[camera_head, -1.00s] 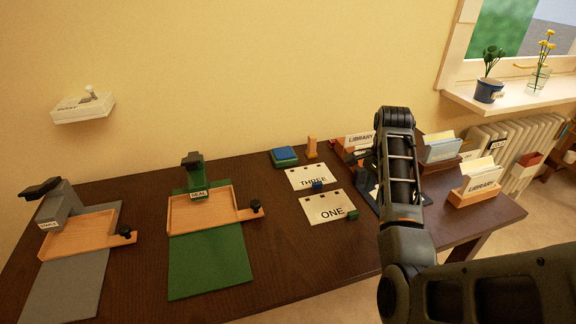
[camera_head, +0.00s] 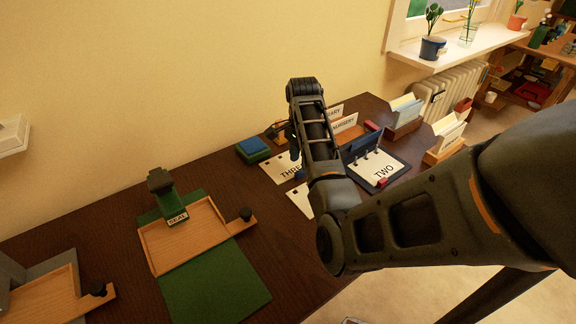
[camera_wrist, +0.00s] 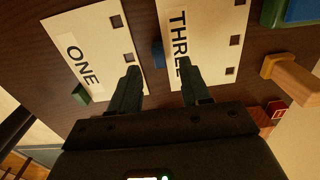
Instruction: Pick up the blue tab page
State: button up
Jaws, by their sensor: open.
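The blue tab page is the white card reading THREE (camera_head: 281,168), flat on the dark desk and partly hidden by my arm in the head view. In the wrist view, the THREE page (camera_wrist: 205,22) has punched holes along one side and a small blue tab (camera_wrist: 158,54) on its other edge. My gripper (camera_wrist: 160,76) is open and empty, its two fingers on either side of the blue tab in the picture. I cannot tell its height above the page.
The ONE page (camera_wrist: 95,45) with a green tab (camera_wrist: 80,94) lies beside it. A binder (camera_head: 399,165) holds the TWO page (camera_head: 377,168). A blue-green block (camera_head: 252,150), card holders (camera_head: 406,117) and a green stamping station (camera_head: 168,202) stand around on the desk.

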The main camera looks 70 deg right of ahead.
aim_at(300, 172)
jog(key=shift+a+f, duration=0.1)
jog(key=shift+f, duration=1.85)
jog(key=shift+c, duration=0.3)
grip_shut()
